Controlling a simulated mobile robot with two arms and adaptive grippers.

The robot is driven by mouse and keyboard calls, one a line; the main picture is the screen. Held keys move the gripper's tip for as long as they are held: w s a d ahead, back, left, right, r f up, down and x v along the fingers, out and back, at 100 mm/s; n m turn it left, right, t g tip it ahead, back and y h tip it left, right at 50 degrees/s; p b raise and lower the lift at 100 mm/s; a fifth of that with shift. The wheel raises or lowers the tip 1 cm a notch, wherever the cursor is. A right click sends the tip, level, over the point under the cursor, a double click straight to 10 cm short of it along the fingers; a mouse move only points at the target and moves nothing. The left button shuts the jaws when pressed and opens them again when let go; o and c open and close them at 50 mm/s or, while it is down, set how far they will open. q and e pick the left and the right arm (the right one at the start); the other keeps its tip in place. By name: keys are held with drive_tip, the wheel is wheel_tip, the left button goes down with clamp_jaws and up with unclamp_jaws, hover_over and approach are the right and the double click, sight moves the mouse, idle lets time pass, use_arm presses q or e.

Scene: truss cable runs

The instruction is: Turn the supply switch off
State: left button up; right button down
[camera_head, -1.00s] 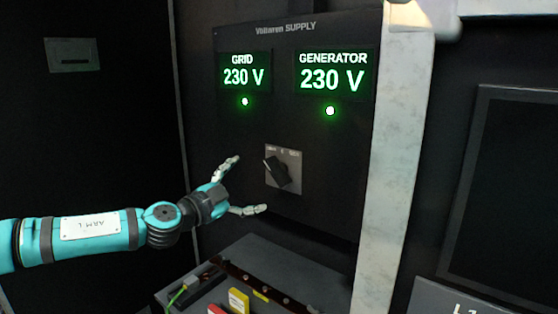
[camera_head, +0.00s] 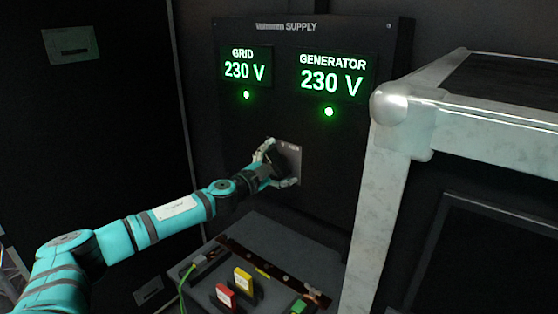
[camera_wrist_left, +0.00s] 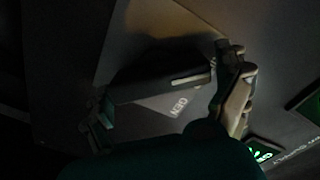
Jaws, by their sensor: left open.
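The supply switch is a dark rotary knob (camera_head: 280,158) on a light square plate (camera_head: 294,156), low on the supply panel. My left gripper (camera_head: 281,165) is at the knob, open, with one finger above it and one below. In the left wrist view the knob (camera_wrist_left: 160,82) is a dark bar with a pale line, lying between the fingers of the left gripper (camera_wrist_left: 165,100). My right gripper is not in view.
Green GRID (camera_head: 245,68) and GENERATOR (camera_head: 333,78) displays both read 230 V, with lit lamps below. A metal-edged frame (camera_head: 375,200) stands close on the right. A box with red (camera_head: 226,296) and yellow (camera_head: 243,280) blocks lies below the panel.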

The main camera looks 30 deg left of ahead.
use_arm(q)
drive_tip(key=c, duration=0.9)
drive_tip(key=shift+c, duration=0.2)
drive_tip(key=shift+m, duration=0.4)
drive_tip(key=m+p, duration=0.1)
drive_tip(key=m, duration=0.1)
drive_tip(key=shift+d+m, duration=0.1)
drive_tip(key=shift+m, duration=0.3)
drive_tip(key=shift+f+m+p, duration=0.15)
drive_tip(key=shift+m+p, duration=0.1)
drive_tip(key=shift+m, duration=1)
drive_tip(key=shift+f+m+p, duration=0.15)
drive_tip(key=shift+m+p, duration=0.1)
drive_tip(key=shift+m, duration=1)
drive_tip(key=o, duration=0.9)
